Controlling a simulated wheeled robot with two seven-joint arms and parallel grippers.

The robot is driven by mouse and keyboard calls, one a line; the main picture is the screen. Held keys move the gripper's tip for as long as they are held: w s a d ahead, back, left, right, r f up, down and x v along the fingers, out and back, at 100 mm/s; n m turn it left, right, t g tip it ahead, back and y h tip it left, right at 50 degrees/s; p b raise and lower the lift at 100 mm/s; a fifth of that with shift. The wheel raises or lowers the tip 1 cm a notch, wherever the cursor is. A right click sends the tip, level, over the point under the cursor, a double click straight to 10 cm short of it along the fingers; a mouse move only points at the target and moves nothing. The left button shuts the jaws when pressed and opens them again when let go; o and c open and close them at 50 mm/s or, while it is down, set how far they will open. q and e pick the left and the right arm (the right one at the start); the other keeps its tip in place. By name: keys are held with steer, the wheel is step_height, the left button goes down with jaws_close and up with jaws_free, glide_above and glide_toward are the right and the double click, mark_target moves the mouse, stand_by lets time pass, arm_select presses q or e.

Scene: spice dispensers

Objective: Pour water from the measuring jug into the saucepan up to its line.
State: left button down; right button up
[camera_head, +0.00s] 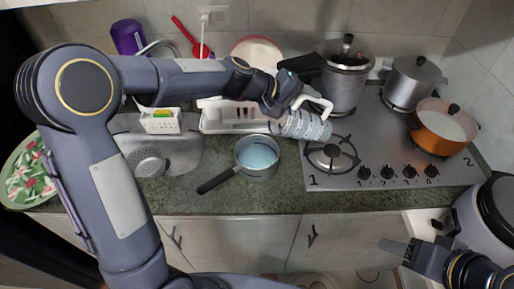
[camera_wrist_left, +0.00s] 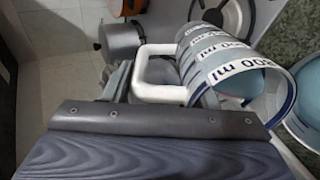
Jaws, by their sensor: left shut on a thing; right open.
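The measuring jug (camera_head: 304,126) is banded blue and white with a white handle. My left gripper (camera_head: 296,98) is shut on the handle and holds the jug tilted, its mouth toward the left. In the left wrist view the jug (camera_wrist_left: 222,58) shows "ml" marks, and its handle (camera_wrist_left: 150,75) is at the gripper. The saucepan (camera_head: 257,157) stands on the counter left of the jug, with light blue water inside and a dark handle toward the lower left. I cannot tell whether water is flowing. My right gripper (camera_head: 395,246) is open and empty at the lower right.
The stove (camera_head: 345,180) lies right of the saucepan, with a front left burner (camera_head: 332,155), a pressure cooker (camera_head: 345,80), a steel pot (camera_head: 412,82) and an orange pot (camera_head: 440,130). A sink (camera_head: 180,160) is on the left. The counter before the saucepan (camera_head: 265,200) is clear.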

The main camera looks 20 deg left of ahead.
arm_select(q)
steer(key=shift+s+a+r+t+h+b, duration=0.3)
steer(key=shift+a+r+h+b, duration=0.25)
steer(key=shift+b, duration=1.4)
stand_by(3.5)
steer(key=d+y+p, duration=0.1)
steer(key=p, duration=0.4)
steer(key=w+d+g+y+p, duration=0.1)
steer(key=p, duration=0.4)
steer(key=shift+w+d+f+g+y, duration=0.1)
steer(key=shift+w+g+y, duration=0.05)
steer(key=shift+g+y, duration=0.15)
steer(key=shift+d+f, duration=0.2)
steer(key=shift+w+r+y, duration=0.15)
steer(key=shift+y, duration=0.2)
steer(key=shift+d, duration=0.1)
